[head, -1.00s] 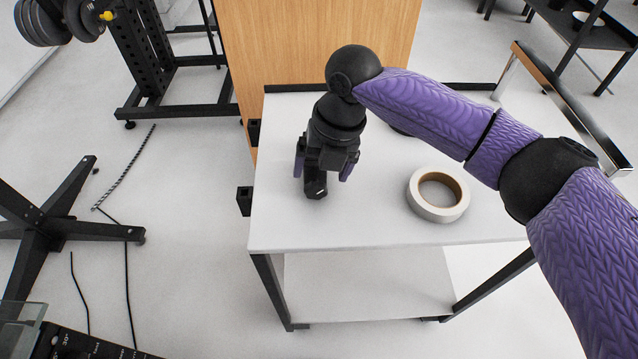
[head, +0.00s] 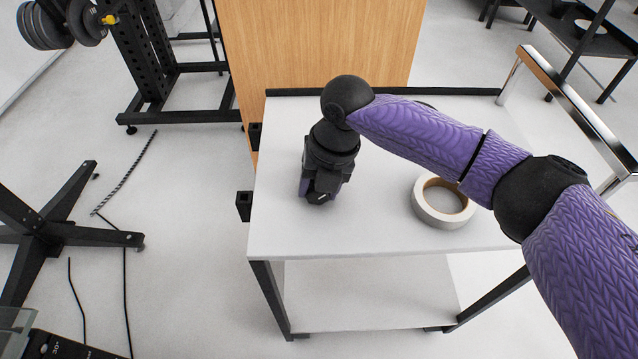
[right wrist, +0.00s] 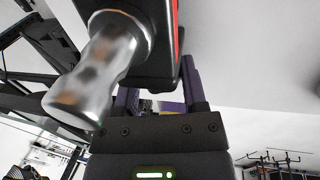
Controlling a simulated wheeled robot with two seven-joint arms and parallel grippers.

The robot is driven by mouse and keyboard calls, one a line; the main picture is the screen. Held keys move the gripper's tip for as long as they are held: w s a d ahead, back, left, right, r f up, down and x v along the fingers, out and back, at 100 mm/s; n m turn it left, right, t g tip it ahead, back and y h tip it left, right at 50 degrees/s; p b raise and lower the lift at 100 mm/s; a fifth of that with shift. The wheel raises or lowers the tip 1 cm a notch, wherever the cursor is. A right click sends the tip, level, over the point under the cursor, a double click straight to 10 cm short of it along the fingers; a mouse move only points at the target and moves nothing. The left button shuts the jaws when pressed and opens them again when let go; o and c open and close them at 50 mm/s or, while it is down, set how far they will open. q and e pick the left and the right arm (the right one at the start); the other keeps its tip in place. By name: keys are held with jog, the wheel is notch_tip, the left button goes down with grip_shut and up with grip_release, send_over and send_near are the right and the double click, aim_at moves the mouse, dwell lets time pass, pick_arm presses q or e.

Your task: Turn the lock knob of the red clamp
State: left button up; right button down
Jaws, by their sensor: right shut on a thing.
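My right gripper (head: 323,194) points down over the white cart top in the head view; its wrist hides most of what it holds. In the right wrist view its two purple fingers (right wrist: 160,92) rise towards the red clamp. The clamp's black body with a red edge (right wrist: 160,40) fills the top middle there and hides the fingertips. A shiny metal cylinder (right wrist: 95,72) with a flange sticks out from this body to the lower left. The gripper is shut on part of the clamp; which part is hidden. My left gripper is out of view.
A roll of white tape (head: 443,202) lies on the cart top (head: 290,235), right of the gripper. A wooden panel (head: 315,45) stands behind the cart. A metal handle rail (head: 575,110) runs along the right side. The cart top's front left is clear.

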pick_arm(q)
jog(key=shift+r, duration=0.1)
pick_arm(e)
jog(key=shift+a+r+h+p, duration=0.1)
jog(key=shift+a+h+p, duration=0.05)
jog(key=shift+h+p, duration=0.65)
jog(key=shift+a+h, duration=0.15)
jog(key=shift+h, duration=1.05)
jog(key=shift+a+f+h+b, duration=0.1)
jog(key=shift+f+h+b, duration=0.15)
jog(key=shift+h+b, duration=0.65)
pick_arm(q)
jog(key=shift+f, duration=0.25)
pick_arm(e)
jog(key=shift+h, duration=0.7)
jog(key=shift+r, duration=0.1)
